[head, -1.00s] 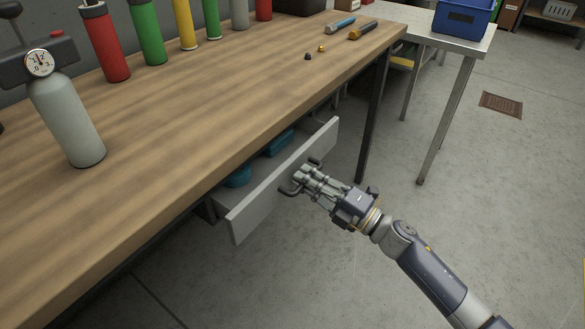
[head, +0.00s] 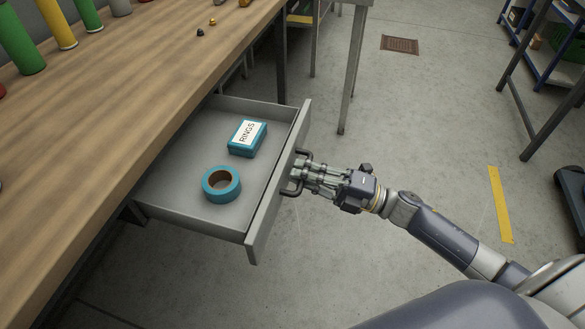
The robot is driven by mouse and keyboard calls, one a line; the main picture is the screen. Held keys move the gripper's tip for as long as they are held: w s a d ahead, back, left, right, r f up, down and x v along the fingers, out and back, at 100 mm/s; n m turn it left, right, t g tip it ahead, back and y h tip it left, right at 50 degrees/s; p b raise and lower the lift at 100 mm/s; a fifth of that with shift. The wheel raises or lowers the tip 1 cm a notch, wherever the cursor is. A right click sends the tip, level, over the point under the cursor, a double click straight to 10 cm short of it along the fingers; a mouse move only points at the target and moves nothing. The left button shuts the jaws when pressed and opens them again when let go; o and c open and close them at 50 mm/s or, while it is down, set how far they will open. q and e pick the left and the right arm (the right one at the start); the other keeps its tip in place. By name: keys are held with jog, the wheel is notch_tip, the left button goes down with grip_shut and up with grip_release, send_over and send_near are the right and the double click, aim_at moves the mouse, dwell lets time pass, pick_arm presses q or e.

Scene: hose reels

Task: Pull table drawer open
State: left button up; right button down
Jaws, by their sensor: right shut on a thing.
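The table drawer (head: 200,218) is grey and stands well out from under the wooden table (head: 125,110). Its front panel (head: 277,190) carries a dark bar handle (head: 290,190). My right gripper (head: 300,174) is at the handle, its fingers shut on it. Part of the handle is hidden by the fingers. Inside the drawer lie a teal box marked RINGS (head: 247,139) and a teal roll of tape (head: 221,184). My left gripper is out of view.
Several coloured cylinders (head: 58,25) stand on the table at the upper left. Small fittings (head: 200,32) lie near its far end. A metal-legged table (head: 352,70) and a blue shelf (head: 555,75) stand behind.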

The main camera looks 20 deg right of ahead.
jog(key=shift+f, duration=0.2)
jog(key=c, duration=1.9)
grip_release()
jog(key=shift+c, duration=0.2)
jog(key=v, duration=1.2)
